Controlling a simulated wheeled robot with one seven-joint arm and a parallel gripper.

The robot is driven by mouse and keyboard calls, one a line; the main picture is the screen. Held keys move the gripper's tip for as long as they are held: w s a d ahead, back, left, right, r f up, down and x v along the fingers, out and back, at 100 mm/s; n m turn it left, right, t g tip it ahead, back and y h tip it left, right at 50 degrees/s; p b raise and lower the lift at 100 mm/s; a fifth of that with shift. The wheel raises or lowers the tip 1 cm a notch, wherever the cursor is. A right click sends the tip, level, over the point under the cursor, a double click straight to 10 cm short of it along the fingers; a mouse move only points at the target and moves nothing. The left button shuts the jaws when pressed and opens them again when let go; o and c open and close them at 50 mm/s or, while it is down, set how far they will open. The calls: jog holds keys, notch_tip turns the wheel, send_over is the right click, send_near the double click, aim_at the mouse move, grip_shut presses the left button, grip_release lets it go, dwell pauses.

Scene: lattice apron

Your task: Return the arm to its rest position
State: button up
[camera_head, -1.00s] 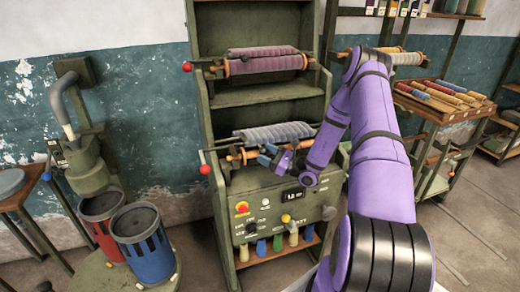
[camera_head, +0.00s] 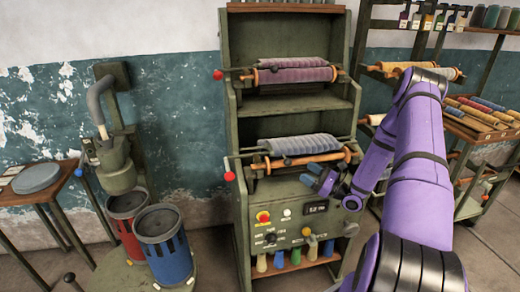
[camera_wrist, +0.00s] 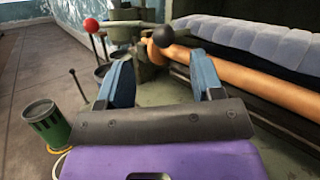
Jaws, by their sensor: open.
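My gripper (camera_head: 318,178) is at the end of my purple arm, in front of the green machine (camera_head: 242,200). In the wrist view its two blue fingers (camera_wrist: 162,82) stand apart with nothing between them. The orange-brown roller (camera_head: 303,160) of the lower shelf lies just above and behind the gripper in the head view. In the wrist view this roller (camera_wrist: 250,80) runs along the right side, apart from the fingers. A grey-blue padded roll (camera_head: 300,144) lies behind it.
A red knob (camera_head: 229,176) and a dark ball knob (camera_wrist: 163,37) stick out near the gripper. A control panel (camera_head: 285,225) lies below it. Red (camera_head: 127,205) and blue (camera_head: 165,255) bins stand left. A rack with coloured rolls (camera_head: 485,112) stands right.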

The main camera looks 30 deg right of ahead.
jog(key=shift+r, duration=0.1)
jog(key=s+a+r+n+g+y, duration=0.1)
jog(key=s+a+r+n+g, duration=0.2)
jog(key=a+r+n+g, duration=0.6)
jog(key=s+a+r+n+g+y, duration=0.1)
jog(key=s+a+r+n+g, duration=0.2)
jog(key=a+r+n+g, duration=0.65)
jog(key=s+a+r+n+t+h, duration=0.2)
jog(key=s+r+n+h, duration=0.2)
jog(key=s+r, duration=0.5)
jog(key=s+a+r+n+t+h, duration=0.3)
jog(key=s+r+n+h, duration=0.2)
jog(key=s+r+h, duration=0.4)
jog(key=shift+s+t, duration=0.35)
jog(key=shift+s, duration=1.35)
